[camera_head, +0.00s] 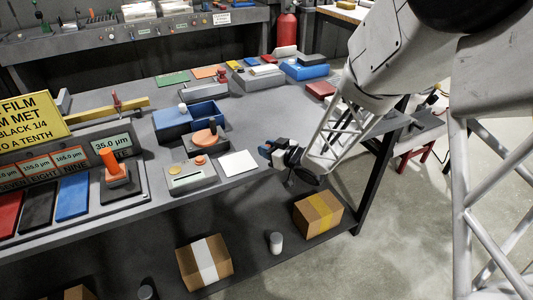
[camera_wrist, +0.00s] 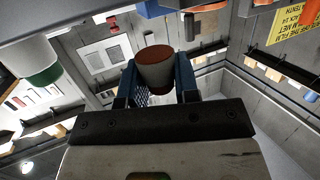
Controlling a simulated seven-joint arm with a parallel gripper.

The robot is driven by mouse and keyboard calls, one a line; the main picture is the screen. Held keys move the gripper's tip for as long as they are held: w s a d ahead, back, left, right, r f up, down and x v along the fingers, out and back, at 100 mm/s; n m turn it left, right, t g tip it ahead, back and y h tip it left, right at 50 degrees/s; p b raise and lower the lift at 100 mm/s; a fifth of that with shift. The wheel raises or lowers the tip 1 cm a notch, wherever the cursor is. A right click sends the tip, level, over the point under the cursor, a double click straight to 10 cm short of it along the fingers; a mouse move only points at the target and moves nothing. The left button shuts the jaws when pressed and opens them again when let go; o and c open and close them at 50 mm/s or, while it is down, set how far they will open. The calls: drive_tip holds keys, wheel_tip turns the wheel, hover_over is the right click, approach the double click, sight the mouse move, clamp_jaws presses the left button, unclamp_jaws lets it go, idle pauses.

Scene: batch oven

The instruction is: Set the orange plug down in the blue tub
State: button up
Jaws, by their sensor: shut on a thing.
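My gripper (camera_head: 271,150) is off the right front edge of the bench in the head view, with its fingers pointing left. In the wrist view its two blue fingers (camera_wrist: 157,62) are shut on a tapered round plug (camera_wrist: 155,72) with a dull orange-brown end face and greyish sides. The plug cannot be made out clearly in the head view. The blue tub (camera_head: 207,108) stands on the bench to the left of my gripper and farther back. Its open top shows, and its floor is mostly hidden. My gripper is apart from the tub.
A round orange piece on a dark block (camera_head: 205,138) sits in front of the tub. A grey box with buttons (camera_head: 190,176) and a white plate (camera_head: 238,163) lie near the front edge. Cardboard boxes (camera_head: 318,213) stand below. The bench right of the tub is clear.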

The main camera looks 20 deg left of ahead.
drive_tip(key=shift+w+a, duration=0.25)
drive_tip(key=shift+w, duration=0.15)
drive_tip(key=shift+w+a+f, duration=0.1)
drive_tip(key=shift+w+f, duration=0.05)
drive_tip(key=shift+f, duration=0.4)
drive_tip(key=shift+w+a+f, duration=0.1)
drive_tip(key=shift+w+f, duration=0.05)
drive_tip(key=shift+f, duration=0.95)
drive_tip(key=shift+f, duration=0.2)
drive_tip(key=o, duration=0.9)
drive_tip(key=shift+v, duration=3.9)
